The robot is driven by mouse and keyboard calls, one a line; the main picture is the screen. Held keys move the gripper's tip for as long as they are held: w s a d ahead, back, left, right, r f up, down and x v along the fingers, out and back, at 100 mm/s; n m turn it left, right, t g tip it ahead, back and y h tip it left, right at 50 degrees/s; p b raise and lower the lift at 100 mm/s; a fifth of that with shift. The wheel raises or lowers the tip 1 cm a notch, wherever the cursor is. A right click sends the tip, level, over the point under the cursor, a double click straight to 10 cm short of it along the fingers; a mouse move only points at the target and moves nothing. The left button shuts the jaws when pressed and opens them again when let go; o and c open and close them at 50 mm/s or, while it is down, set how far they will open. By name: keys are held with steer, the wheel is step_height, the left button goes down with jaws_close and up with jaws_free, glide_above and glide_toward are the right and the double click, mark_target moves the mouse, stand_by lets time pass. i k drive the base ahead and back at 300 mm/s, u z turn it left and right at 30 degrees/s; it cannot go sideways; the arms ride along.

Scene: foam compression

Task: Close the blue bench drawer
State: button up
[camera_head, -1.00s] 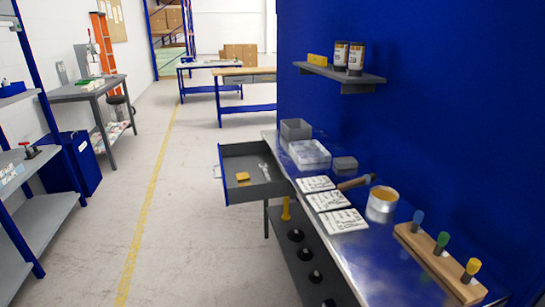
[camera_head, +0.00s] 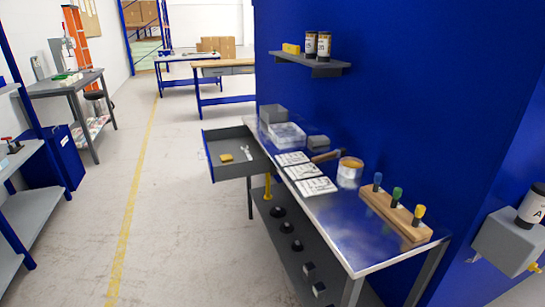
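The bench drawer (camera_head: 232,170) is pulled out to the left from under the bench top (camera_head: 345,238). It is a grey open tray, and its blue front (camera_head: 207,157) faces left, away from the bench. A yellow block (camera_head: 226,157) and a small wrench (camera_head: 247,152) lie inside it. My gripper is not in view, so its state and its place relative to the drawer do not show.
The bench top carries bins (camera_head: 273,115), white cards (camera_head: 304,172), a tin (camera_head: 349,172) and a wooden tool block (camera_head: 396,215). A lower shelf (camera_head: 290,255) holds several dark parts. Open floor (camera_head: 170,230) lies left of the drawer, with shelving (camera_head: 25,205) farther left.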

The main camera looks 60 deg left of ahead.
mark_target(217, 142)
steer(key=z, duration=0.35)
steer(key=k, duration=0.45)
steer(key=u, duration=0.75)
steer(key=i, duration=0.95)
steer(key=u, duration=1.75)
steer(key=i, duration=0.5)
steer(key=u, duration=0.75)
steer(key=i, duration=0.85)
steer(key=z, duration=0.3)
